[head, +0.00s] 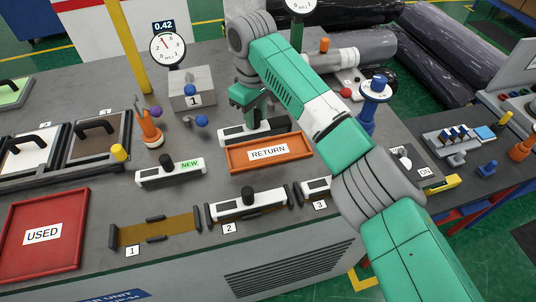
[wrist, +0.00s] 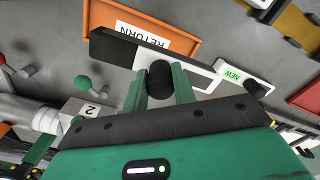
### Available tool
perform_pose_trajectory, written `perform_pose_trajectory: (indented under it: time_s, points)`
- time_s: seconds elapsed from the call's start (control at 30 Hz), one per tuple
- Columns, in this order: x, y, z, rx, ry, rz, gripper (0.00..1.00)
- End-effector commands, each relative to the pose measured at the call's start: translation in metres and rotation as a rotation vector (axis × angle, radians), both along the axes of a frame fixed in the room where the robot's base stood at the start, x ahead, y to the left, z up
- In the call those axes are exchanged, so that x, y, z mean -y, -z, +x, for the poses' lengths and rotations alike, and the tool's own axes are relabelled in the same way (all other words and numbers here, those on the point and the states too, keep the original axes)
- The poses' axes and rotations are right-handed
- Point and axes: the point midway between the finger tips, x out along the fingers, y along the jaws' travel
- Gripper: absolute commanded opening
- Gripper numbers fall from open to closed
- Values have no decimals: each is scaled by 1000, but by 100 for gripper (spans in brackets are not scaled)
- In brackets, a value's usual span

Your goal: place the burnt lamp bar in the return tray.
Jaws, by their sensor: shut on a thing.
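My gripper (head: 256,117) is shut on the dark knob of a black and white lamp bar (head: 232,134), just behind the return tray in the head view. In the wrist view the gripper's green fingers (wrist: 160,88) stand on both sides of the knob, and the bar (wrist: 115,47) covers part of the tray's edge. Its height above the table is hard to tell. The orange return tray (head: 237,166), labelled RETURN, is empty where it shows; it also shows in the wrist view (wrist: 103,12). My arm hides some of the area behind the bar.
A bar labelled NEW (head: 150,180) lies left of the return tray. Slot 1 (head: 128,233) is empty; bars sit at slot 2 (head: 225,212) and slot 3 (head: 311,188). A red USED tray (head: 75,200) is at left. An orange cone-like tool (head: 149,130) and a blue spool (head: 374,90) stand upright.

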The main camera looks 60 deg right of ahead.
Motion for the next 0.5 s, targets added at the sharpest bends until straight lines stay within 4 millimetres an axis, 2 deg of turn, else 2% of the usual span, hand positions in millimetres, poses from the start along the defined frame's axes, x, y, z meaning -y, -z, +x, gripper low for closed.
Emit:
perform_pose_trajectory:
  time_s: [0.03, 0.1, 0.3, 0.37, 0.5]
  points:
    - [13, -2, -8, 1, 11, -1, 0]
    - [25, -6, -17, 0, 17, -1, 0]
    - [34, -8, -24, -1, 20, 0, 0]
    - [34, -1, -24, -3, 20, 2, 0]
    - [33, 30, -25, -5, 22, 2, 0]
